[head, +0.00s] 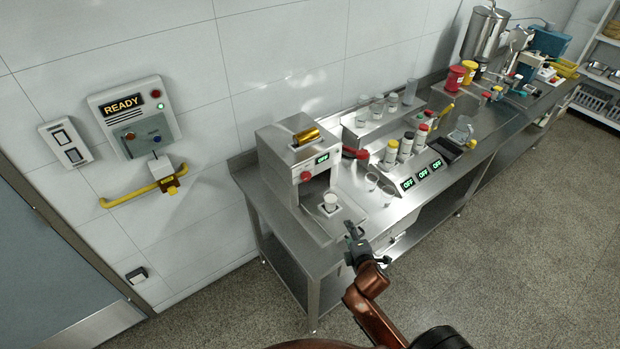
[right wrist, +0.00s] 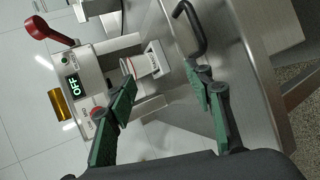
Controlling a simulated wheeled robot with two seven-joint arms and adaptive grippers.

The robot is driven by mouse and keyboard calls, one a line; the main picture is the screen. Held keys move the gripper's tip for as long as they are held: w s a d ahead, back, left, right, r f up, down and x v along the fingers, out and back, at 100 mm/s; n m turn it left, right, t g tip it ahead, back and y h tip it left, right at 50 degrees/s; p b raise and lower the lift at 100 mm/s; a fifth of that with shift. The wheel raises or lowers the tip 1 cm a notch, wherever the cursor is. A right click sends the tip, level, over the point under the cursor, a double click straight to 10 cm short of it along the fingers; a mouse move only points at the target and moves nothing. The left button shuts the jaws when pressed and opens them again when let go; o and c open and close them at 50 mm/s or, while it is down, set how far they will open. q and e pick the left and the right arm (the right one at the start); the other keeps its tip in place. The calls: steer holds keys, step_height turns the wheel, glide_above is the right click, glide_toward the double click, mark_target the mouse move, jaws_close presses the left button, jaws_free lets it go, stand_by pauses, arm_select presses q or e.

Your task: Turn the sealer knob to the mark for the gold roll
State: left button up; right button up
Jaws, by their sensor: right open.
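The sealer (head: 290,170) is a steel box at the near left end of the bench. A gold roll (head: 306,135) lies on its top, and it also shows in the right wrist view (right wrist: 61,106). Its small green display (head: 322,158) reads OFF. A round red part (head: 305,176), knob or button, is on its front; the wrist view shows it (right wrist: 97,113) partly behind a finger. My left gripper is not in view.
A white cup (head: 330,201) stands in the sealer's bay. A red-handled lever (head: 355,153) sticks out at its right side. Several bottles, cups and OFF displays (head: 408,184) stand farther right. A READY panel (head: 124,105) and yellow handle (head: 125,198) are on the wall.

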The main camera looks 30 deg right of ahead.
steer(key=w+r+n+t, duration=0.3)
steer(key=w+r+n, duration=0.2)
steer(key=w+n, duration=0.3)
steer(key=n+t+y, duration=0.3)
steer(key=n+y, duration=0.2)
steer(key=n, duration=0.7)
glide_toward(307, 178)
steer(key=w+p, duration=0.1)
steer(key=w, duration=0.7)
steer(key=shift+w+d+f, duration=0.1)
steer(key=shift+w, duration=0.2)
steer(key=c, duration=1.2)
